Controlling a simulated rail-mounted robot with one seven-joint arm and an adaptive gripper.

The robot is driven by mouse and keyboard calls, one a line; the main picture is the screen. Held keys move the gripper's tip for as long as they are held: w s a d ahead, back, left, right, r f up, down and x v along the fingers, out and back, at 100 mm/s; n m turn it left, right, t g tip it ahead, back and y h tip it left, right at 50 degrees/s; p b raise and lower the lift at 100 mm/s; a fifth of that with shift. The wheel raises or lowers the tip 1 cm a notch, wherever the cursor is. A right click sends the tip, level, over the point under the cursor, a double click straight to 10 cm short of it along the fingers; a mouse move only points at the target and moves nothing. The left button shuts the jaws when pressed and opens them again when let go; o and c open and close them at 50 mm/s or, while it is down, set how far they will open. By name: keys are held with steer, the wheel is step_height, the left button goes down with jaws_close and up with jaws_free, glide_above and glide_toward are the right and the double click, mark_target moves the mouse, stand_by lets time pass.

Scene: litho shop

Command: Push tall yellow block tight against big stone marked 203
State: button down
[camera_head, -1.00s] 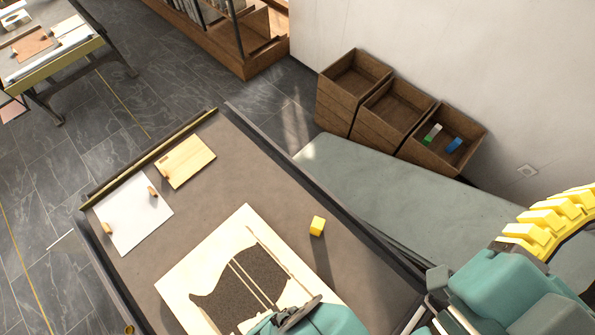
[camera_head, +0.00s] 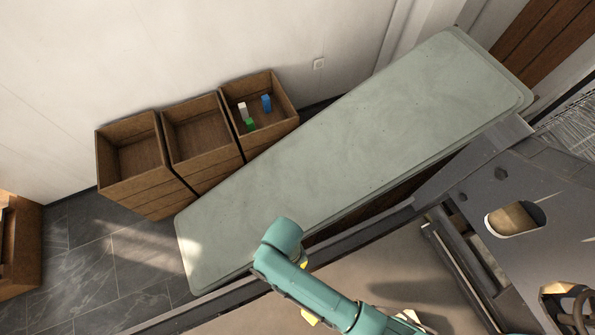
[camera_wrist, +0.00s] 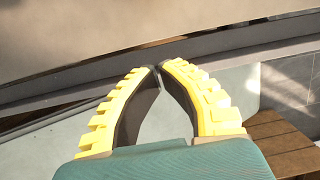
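A yellow patch (camera_head: 310,318) shows beside my teal arm at the bottom of the head view. It looks like the tall yellow block, mostly hidden by the arm, so its contact with anything cannot be told. No block is visible in the wrist view. The big stone and its marking 203 cannot be made out; only a small pale patch (camera_head: 410,317) shows near the arm at the bottom edge.
A dark rail (camera_head: 350,232) edges the press bed. Beyond it is a long grey-green table (camera_head: 340,150), bare on top. Three wooden bins stand by the wall; the right one (camera_head: 283,127) holds white, green and blue blocks. A grey metal frame (camera_head: 450,180) stands at right.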

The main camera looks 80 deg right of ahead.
steer(key=shift+g, duration=0.3)
steer(key=x, duration=0.3)
steer(key=s+b+x, duration=0.1)
steer(key=x, duration=0.7)
steer(key=shift+s+a+r+b, duration=0.1)
steer(key=shift+s+a+b, duration=0.1)
steer(key=shift+b, duration=0.15)
steer(key=s+a+p, duration=0.1)
steer(key=s+a, duration=0.1)
steer(key=shift+s+a, duration=0.1)
steer(key=shift+a, duration=0.25)
steer(key=shift+s+a, duration=0.15)
steer(key=shift+a, duration=0.05)
